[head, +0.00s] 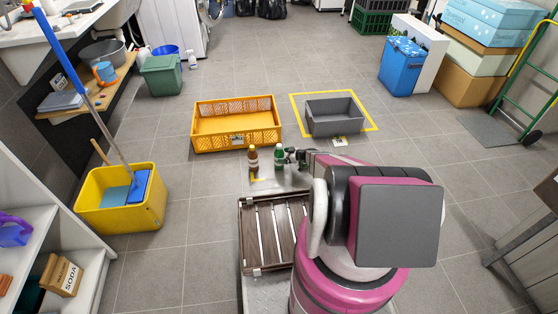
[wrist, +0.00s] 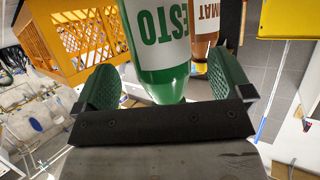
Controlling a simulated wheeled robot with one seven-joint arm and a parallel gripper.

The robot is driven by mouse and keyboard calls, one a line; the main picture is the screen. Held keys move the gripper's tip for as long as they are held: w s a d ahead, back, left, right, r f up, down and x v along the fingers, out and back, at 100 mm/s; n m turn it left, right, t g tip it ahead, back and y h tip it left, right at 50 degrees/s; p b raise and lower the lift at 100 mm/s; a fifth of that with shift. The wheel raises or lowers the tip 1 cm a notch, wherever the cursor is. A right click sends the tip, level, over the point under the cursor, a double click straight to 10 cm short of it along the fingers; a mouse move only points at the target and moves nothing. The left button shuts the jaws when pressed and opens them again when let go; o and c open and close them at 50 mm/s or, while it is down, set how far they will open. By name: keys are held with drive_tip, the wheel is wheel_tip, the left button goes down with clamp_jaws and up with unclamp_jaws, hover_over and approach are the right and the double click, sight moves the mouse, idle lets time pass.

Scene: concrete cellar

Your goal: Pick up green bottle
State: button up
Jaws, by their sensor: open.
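The green bottle (head: 279,158) stands upright on a grey metal surface (head: 285,181), just right of a brown bottle (head: 252,159). My gripper (head: 291,156) comes to it from the right, low and level. In the wrist view, the green bottle (wrist: 160,50), with a white label reading "ESTO", is between the two open green-padded fingers of my gripper (wrist: 166,80). The fingers show no clear grip on it. The brown bottle (wrist: 203,40), labelled "MAT", is beyond it, close to the right finger.
An orange crate (head: 236,142) and a grey bin (head: 334,131) inside a yellow floor outline stand beyond the bottles. A slatted wooden crate (head: 243,235) is on the near side. A yellow mop bucket (head: 120,215) is at left. The tiled floor between is mostly clear.

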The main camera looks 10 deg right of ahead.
sight(279, 155)
drive_tip(key=x, duration=0.4)
drive_tip(key=c, duration=1.2)
drive_tip(key=shift+r, duration=0.2)
